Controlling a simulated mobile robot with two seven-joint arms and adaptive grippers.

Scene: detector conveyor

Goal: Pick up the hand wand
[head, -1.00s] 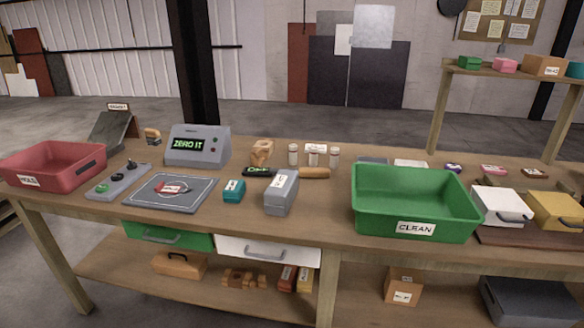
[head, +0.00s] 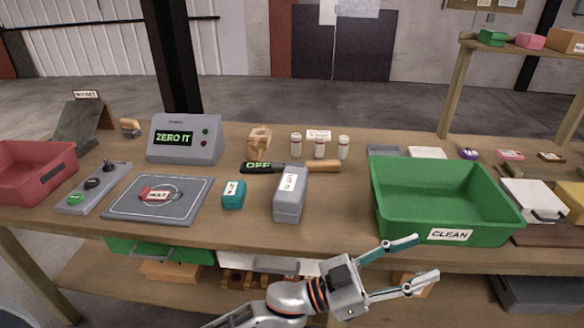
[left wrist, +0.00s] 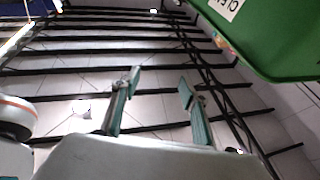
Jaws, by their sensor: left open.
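The hand wand (head: 262,168) lies on the workbench in the head view, behind the grey box. Its black body shows green "OFF" lettering at the left, and its brown handle (head: 324,166) points right. The top of the grey box comes close to its middle and covers a little of it. My left gripper (head: 410,262) is open and empty in front of the bench, below the green bin and well short of the wand. In the left wrist view its two fingers (left wrist: 156,95) stand apart with nothing between them. My right gripper is not in view.
A grey box (head: 289,197) and teal box (head: 233,195) stand in front of the wand. Several small bottles (head: 319,148) and a wooden piece (head: 260,138) stand behind it. The green CLEAN bin (head: 450,236) is to the right. The grey pad (head: 120,207) and ZERO IT device (head: 186,142) are left.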

